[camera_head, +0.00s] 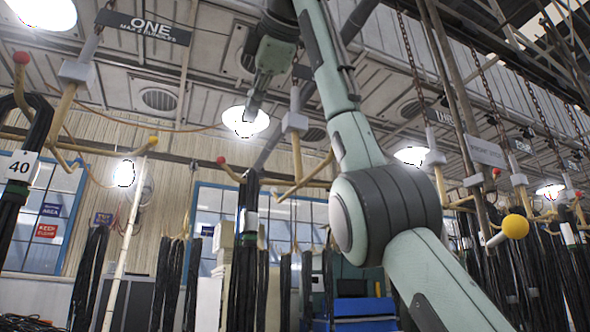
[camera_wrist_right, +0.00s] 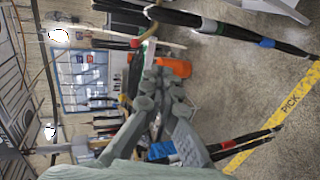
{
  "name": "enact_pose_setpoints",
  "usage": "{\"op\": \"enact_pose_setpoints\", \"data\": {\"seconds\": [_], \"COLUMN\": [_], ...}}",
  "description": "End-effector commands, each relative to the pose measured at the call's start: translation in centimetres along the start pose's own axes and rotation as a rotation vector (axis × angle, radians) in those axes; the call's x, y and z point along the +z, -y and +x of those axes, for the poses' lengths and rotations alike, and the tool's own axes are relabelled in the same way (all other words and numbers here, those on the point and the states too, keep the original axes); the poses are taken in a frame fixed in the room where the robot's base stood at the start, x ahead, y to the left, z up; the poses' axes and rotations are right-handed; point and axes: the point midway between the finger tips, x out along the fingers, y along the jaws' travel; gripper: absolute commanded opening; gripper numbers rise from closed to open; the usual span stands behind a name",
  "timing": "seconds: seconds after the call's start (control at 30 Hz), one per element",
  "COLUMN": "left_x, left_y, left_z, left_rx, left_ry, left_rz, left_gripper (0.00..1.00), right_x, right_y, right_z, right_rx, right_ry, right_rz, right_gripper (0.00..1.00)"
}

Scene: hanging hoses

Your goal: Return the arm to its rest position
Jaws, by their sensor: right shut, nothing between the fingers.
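My right arm rises from the lower right of the head view, bends at a large dark joint and reaches up to the top edge. My right gripper (camera_head: 254,105) hangs down from it at the upper middle, in front of a bright lamp. It also shows in the middle of the wrist view (camera_wrist_right: 160,78), with its fingers together and nothing between them. It touches nothing that I can see. My left gripper is not in view.
Black hoses (camera_head: 247,215) hang from hooks with red and yellow ends on both sides. A hook (camera_head: 298,165) hangs near the forearm. A sign (camera_head: 143,27) is at upper left. Blue bins (camera_head: 362,308) stand low behind the arm. The wrist view shows open floor (camera_wrist_right: 240,85) and a yellow stripe (camera_wrist_right: 265,130).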

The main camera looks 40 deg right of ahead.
Motion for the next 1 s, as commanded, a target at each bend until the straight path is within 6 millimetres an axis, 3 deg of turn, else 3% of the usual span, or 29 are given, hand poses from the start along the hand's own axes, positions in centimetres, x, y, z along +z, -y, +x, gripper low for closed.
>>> {"op": "enact_pose_setpoints", "data": {"seconds": [0.37,0.47,0.57,0.67,0.8,0.87,1.0], "left_x": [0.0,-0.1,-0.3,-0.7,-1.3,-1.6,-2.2], "left_y": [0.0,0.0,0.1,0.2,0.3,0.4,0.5], "left_z": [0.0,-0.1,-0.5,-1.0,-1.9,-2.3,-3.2], "left_rx": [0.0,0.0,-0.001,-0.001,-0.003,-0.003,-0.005], "left_ry": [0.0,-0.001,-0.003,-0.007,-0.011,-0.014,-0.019], "left_rz": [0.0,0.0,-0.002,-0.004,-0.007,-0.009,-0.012], "left_gripper": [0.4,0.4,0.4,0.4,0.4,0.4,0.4], "right_x": [0.0,-0.5,-1.7,-3.5,-6.1,-7.1,-8.9], "right_y": [0.0,0.5,1.9,4.7,10.2,13.1,20.7], "right_z": [0.1,1.6,5.6,11.7,20.6,24.1,31.4], "right_rx": [-0.001,-0.012,-0.04,-0.084,-0.151,-0.18,-0.25], "right_ry": [0.0,-0.001,-0.005,-0.013,-0.025,-0.03,-0.035], "right_rz": [0.0,0.003,0.016,0.042,0.096,0.122,0.189], "right_gripper": [0.0,0.0,0.0,0.0,0.0,0.0,0.0]}}
